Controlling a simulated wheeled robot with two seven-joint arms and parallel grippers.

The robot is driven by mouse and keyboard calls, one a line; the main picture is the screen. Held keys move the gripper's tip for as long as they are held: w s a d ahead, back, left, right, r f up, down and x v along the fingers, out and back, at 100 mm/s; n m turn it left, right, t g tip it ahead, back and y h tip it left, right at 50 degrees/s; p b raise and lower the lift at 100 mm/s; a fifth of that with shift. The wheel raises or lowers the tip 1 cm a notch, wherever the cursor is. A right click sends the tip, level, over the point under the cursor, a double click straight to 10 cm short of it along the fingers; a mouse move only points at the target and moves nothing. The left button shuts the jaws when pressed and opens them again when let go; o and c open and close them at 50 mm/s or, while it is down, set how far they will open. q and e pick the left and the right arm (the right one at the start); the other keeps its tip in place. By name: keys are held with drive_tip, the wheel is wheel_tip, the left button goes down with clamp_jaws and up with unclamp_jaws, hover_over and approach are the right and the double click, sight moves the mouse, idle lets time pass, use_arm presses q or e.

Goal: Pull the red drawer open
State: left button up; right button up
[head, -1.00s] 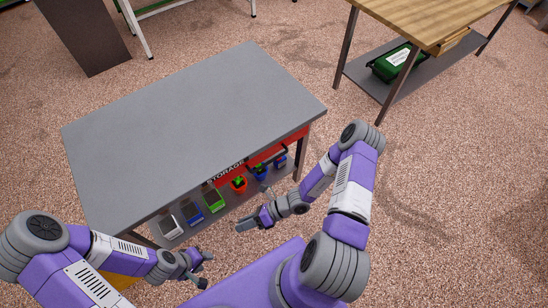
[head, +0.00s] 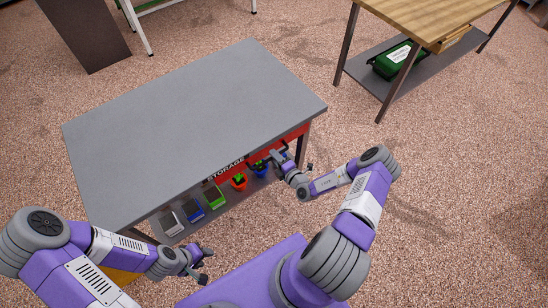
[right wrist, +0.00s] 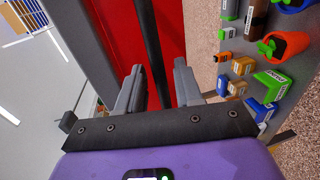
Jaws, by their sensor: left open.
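The red drawer (head: 297,134) sits under the grey top of the workbench and looks shut. Its red front (right wrist: 174,30) fills the middle of the right wrist view. A dark bar handle (right wrist: 149,35) runs across that front. My right gripper (head: 290,161) is at the drawer front. In the right wrist view its two fingers (right wrist: 160,88) are apart, one on each side of the bar, with a gap still showing. Contact with the bar cannot be told. My left gripper (head: 204,267) is open and empty, low in front of the bench, away from the drawer.
The grey workbench top (head: 190,110) is bare. Its lower shelf holds several small bins and potted plants, including an orange pot (head: 239,183) and a green bin (head: 213,196). A wooden table (head: 440,25) stands at the back right. The floor to the right is clear.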

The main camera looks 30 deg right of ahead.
drive_tip(key=shift+w+a+f, duration=0.1)
drive_tip(key=shift+w, duration=0.45)
clamp_jaws()
drive_tip(key=shift+s, duration=0.1)
